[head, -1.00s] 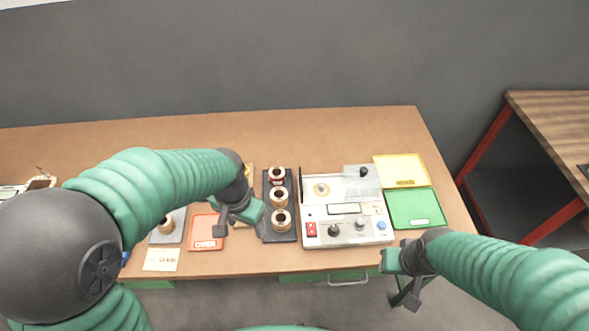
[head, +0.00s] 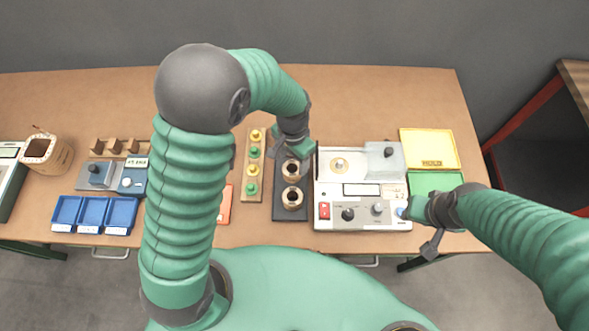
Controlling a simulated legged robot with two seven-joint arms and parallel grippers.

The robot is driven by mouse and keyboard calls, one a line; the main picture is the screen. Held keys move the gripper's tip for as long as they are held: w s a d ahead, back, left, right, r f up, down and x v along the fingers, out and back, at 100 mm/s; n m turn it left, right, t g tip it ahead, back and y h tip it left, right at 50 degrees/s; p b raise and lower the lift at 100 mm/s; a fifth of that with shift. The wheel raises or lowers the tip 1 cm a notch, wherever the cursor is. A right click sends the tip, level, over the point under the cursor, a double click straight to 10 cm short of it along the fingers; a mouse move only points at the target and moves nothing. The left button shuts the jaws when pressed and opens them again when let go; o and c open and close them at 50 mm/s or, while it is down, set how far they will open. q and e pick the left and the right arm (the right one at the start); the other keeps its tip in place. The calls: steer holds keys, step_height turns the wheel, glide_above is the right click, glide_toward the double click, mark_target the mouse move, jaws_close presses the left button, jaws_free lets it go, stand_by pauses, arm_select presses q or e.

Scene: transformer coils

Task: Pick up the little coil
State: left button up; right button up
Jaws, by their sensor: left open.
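Two small tan coils with dark centres show in the head view, one nearer the back (head: 293,170) and one nearer the front (head: 292,198). They stand on a dark tray (head: 290,215) at the middle of the table. My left gripper (head: 292,150) is open above the back end of this tray, just behind the rear visible coil. It hides the tray's back part, so I cannot see a coil there. My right gripper (head: 424,214) is at the front of the green mat (head: 434,181), far from the coils; its jaws are not clear.
A grey-white tester (head: 362,190) stands right of the tray. A yellow mat (head: 430,148) lies behind the green one. A wooden strip with coloured knobs (head: 253,168) is left of the tray.

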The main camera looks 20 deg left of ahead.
mark_target(293, 170)
arm_select(q)
steer(key=f, duration=0.1)
steer(key=s+f, duration=0.1)
steer(key=f, duration=0.1)
steer(key=s+f, duration=0.1)
steer(key=shift+s+a+f, duration=0.1)
steer(key=shift+a+f, duration=0.05)
steer(key=shift+a, duration=0.05)
steer(key=shift+w+d+f, duration=0.2)
steer(key=shift+w+f, duration=0.6)
steer(key=shift+w, duration=0.15)
steer(key=shift+r, duration=0.2)
steer(key=c, duration=0.4)
steer(key=shift+a, duration=0.1)
steer(key=c, duration=0.8)
jaws_close()
arm_select(e)
steer(key=shift+s+a+r, duration=0.2)
